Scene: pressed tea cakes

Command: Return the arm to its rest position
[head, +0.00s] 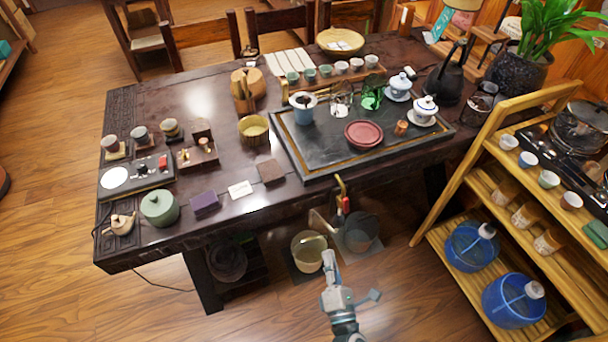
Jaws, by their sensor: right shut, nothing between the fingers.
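My right gripper (329,258) shows at the bottom centre, its arm coming in from the lower edge. Its fingers are together with nothing between them. It appears in front of the dark wooden tea table's (190,235) front edge, over the floor side, and apart from the things on the table top. My left gripper is not in view. On the table, a dark red round dish (364,134) sits on the black tea tray (310,155). A purple block (204,203), a white card (241,189) and a brown square (271,171) lie near the front edge.
A wooden shelf rack (435,205) with cups and blue water jugs (513,300) stands at the right. A bucket (309,250) stands on the floor near my right gripper. The floor at lower left is mostly clear.

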